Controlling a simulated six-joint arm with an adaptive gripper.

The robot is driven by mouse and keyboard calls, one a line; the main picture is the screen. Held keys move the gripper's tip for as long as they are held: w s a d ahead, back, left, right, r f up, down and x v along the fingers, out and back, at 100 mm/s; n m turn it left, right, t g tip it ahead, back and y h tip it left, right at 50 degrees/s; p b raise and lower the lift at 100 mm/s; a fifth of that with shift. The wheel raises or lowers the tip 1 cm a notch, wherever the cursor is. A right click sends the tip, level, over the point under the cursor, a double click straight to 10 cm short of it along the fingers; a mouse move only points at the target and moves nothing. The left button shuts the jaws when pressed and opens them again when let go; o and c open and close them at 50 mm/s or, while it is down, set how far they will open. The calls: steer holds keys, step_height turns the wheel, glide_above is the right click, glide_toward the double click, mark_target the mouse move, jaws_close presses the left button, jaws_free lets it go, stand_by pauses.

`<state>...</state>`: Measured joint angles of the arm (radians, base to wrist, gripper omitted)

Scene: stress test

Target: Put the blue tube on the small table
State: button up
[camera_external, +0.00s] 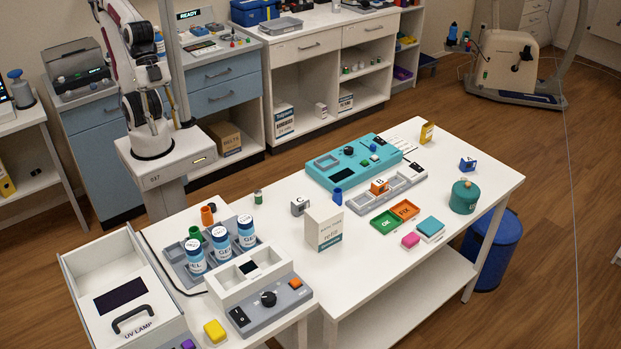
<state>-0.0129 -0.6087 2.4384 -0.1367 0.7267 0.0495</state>
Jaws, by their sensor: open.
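A short blue tube (337,196) stands upright on the long white table (285,235), between a grey block marked C (300,206) and the grey slotted tray (412,173). A smaller white table (198,305) adjoins it at the lower left and carries bottles and devices. Another small white table (22,128) stands at the far left edge; I cannot tell which is the small table meant. My arm rises from its pedestal at the upper left and leaves the top of the picture. My gripper is not visible. Nothing touches the blue tube.
A white carton (323,229) stands in front of the blue tube. A teal device (350,160) lies behind it. White bottles (220,243), an orange tube (207,216) and a UV lamp box (125,292) crowd the lower left.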

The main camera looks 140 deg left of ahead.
steer(key=w+a+r+n+t, duration=0.2)
steer(key=w+n+t, duration=0.1)
steer(key=w, duration=1.7)
steer(key=w+a+f+n+t+y, duration=0.2)
steer(key=w+a+f+n+y, duration=0.25)
steer(key=w+a, duration=0.6)
steer(key=w+a+f+n+g+y, duration=0.3)
steer(key=a+f+n+y, duration=0.2)
steer(key=a+f, duration=0.5)
steer(key=n+g+y, duration=0.3)
steer(key=g+y, duration=0.1)
steer(key=g, duration=0.2)
glide_toward(337, 197)
steer(key=shift+s+a+r, duration=0.15)
steer(key=shift+a+r, duration=0.15)
steer(key=shift+r, duration=0.2)
steer(key=shift+s+a+r, duration=0.15)
steer(key=shift+a+r, duration=0.15)
steer(key=shift+r, duration=0.15)
steer(key=shift+x, duration=1.25)
